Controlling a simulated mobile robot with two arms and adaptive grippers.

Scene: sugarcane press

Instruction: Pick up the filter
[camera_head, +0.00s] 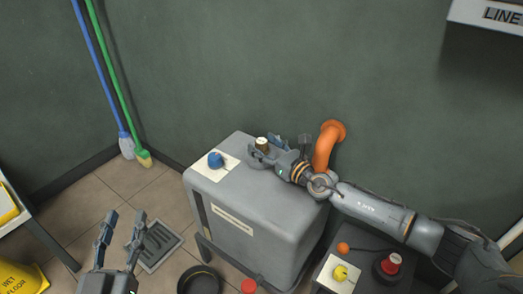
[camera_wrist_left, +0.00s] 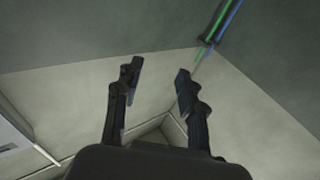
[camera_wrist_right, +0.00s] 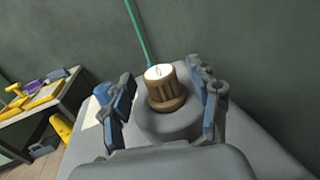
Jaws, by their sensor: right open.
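A short brown ribbed cylinder with a pale top, likely the filter (camera_wrist_right: 166,92), stands upright on a round raised part of the grey machine (camera_head: 262,220). It also shows small at the machine's back edge in the head view (camera_head: 262,143). My right gripper (camera_wrist_right: 160,78) is open, with one finger on each side of the cylinder. A gap shows on both sides in the right wrist view, so the fingers look apart from it. My left gripper (camera_head: 124,222) is open and empty over the floor, left of the machine.
A blue knob (camera_head: 215,160) sits on a white plate on the machine's top. An orange pipe (camera_head: 326,145) comes from the wall behind my right arm. A low box with a yellow button (camera_head: 340,273) and a red-topped part stands right. A floor drain (camera_head: 160,246) lies left.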

